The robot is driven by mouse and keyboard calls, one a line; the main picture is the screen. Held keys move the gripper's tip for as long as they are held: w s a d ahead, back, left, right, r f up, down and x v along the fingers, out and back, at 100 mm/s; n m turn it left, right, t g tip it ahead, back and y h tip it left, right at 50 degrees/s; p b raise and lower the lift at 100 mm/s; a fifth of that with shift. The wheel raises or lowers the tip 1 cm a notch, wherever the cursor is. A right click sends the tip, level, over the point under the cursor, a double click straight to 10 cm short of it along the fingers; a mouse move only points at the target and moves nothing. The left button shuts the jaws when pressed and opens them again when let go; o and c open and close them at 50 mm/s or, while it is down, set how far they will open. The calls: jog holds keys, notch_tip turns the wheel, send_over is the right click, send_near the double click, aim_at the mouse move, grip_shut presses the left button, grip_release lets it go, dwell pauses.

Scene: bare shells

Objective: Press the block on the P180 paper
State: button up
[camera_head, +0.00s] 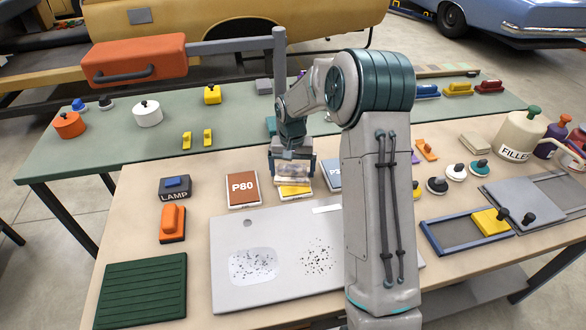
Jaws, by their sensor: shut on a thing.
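My gripper (291,168) is shut on a pale tan block (292,181) and points down at the row of papers. The brown P80 paper (242,187) lies to the left. A blue-grey paper (333,176) lies to the right, its label mostly hidden by my arm. No P180 label is readable.
A grey panel (235,287) with speckled patches lies in front. A LAMP box (174,187), an orange tool (172,222) and a green ribbed mat (142,290) are at left. A blue frame (450,240), several knobs and a FILLER jug (518,135) are at right.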

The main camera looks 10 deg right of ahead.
aim_at(292, 166)
dwell(0.4)
jog(key=shift+r+p, duration=2.2)
jog(key=shift+r, duration=1.3)
